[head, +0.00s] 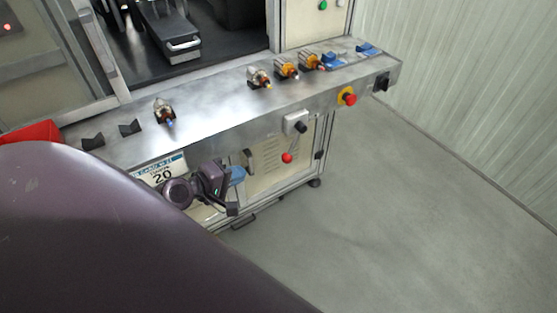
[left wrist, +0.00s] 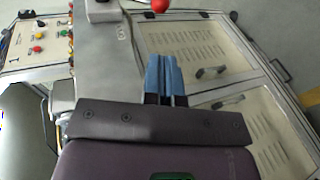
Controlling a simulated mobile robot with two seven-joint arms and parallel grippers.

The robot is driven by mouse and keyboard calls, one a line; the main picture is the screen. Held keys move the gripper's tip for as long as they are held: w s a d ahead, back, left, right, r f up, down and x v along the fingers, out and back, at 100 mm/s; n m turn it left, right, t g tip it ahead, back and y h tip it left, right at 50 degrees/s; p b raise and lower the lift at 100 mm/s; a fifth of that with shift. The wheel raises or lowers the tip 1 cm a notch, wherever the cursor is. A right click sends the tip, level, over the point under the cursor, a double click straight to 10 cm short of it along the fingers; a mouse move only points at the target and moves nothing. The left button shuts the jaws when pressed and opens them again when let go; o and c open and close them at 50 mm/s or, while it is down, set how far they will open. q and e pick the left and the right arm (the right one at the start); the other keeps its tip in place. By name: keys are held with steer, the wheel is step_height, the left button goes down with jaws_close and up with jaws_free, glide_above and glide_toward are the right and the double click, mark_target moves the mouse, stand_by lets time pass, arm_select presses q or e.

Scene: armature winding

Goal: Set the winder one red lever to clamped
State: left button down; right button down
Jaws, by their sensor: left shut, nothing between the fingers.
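The red lever's ball knob (head: 287,158) hangs below a small pale box (head: 292,121) on the front face of the machine's steel ledge. Its arm points down from the dark pivot. In the left wrist view the red knob (left wrist: 160,5) is cut by the top edge, beyond the fingertips. My left gripper (head: 238,175) is in front of the machine, left of and slightly below the knob in the head view. Its blue fingers (left wrist: 165,77) are shut and empty, apart from the knob. My right gripper is not in view.
A red emergency button (head: 349,98) and a black switch (head: 381,82) are on the ledge front, right of the lever. Vented cabinet doors (left wrist: 205,45) are below. The floor to the right is clear.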

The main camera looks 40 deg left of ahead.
arm_select(q)
steer(key=shift+w, duration=0.1)
glide_toward(283, 159)
steer(key=x, duration=0.7)
steer(key=shift+w+f, duration=0.1)
steer(key=shift+w+d, duration=0.1)
stand_by(0.4)
